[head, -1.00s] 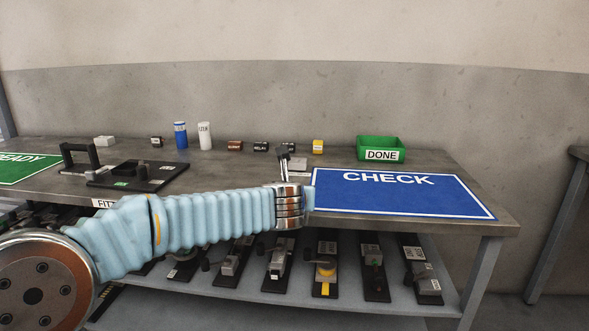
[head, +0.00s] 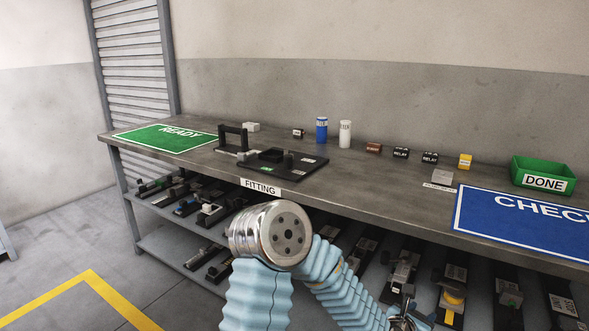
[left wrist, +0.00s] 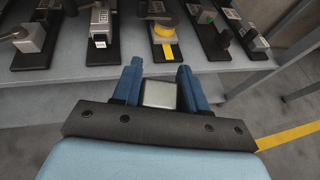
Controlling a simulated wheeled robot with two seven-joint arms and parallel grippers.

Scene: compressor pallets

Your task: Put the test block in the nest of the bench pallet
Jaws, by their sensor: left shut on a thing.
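A light grey metal block, which I take as the test block, shows in the left wrist view (left wrist: 160,94). My left gripper (left wrist: 159,72) has its blue fingers shut on it. In the head view this gripper (head: 406,322) is low at the bottom edge, in front of the lower shelf, and the block cannot be made out there. The bench pallet (head: 311,161) is a dark plate lying on the bench behind the FITTING label, with black parts on it. Its nest is too small to tell clearly. My right gripper is not in view.
A black handle frame (head: 232,135) stands left of the pallet. Cans and small labelled boxes line the bench's back. A light grey square (head: 442,176), a blue CHECK mat (head: 520,222) and green DONE bin (head: 543,172) are right. Several pallets fill the shelf below.

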